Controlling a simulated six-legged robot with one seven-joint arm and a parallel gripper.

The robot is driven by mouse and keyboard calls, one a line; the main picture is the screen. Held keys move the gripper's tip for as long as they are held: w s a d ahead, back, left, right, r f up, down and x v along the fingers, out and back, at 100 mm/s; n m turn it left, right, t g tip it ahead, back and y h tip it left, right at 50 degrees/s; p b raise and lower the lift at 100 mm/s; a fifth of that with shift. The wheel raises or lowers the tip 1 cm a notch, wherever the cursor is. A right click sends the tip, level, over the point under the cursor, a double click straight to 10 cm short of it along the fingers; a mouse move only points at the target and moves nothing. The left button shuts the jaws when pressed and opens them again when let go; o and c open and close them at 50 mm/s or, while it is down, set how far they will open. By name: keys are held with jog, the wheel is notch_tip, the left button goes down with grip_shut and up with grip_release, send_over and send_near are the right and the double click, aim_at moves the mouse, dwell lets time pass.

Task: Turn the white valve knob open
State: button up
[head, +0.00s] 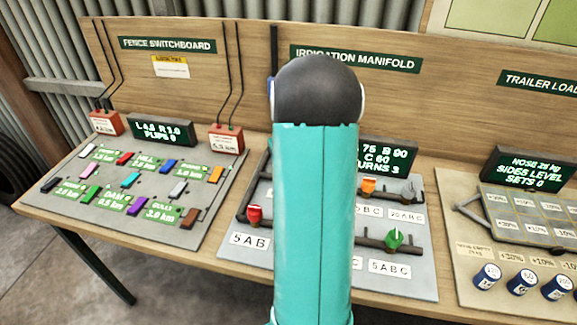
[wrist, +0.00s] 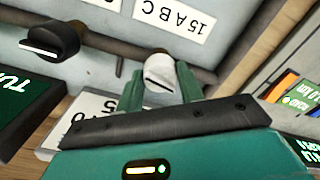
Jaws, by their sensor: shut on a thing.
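The white valve knob (wrist: 158,72) sits on a dark pipe of the irrigation manifold in the wrist view. My gripper (wrist: 160,85) has one green finger on each side of the knob and is shut on it. The knob's ridge is tilted slightly in the picture. In the head view my teal arm covers the middle of the manifold board (head: 400,278), so the white knob and my gripper are hidden there.
A black knob (wrist: 55,38) is on the same pipe. The head view shows a red knob (head: 254,215), an orange knob (head: 368,185) and a green knob (head: 394,238). A display (head: 387,158) stands behind them. The fence switchboard (head: 75,203) is left, blue cans (head: 521,283) right.

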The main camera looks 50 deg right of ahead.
jog(key=shift+n, duration=1.2)
jog(key=o, duration=1)
notch_tip(320, 180, up, 14)
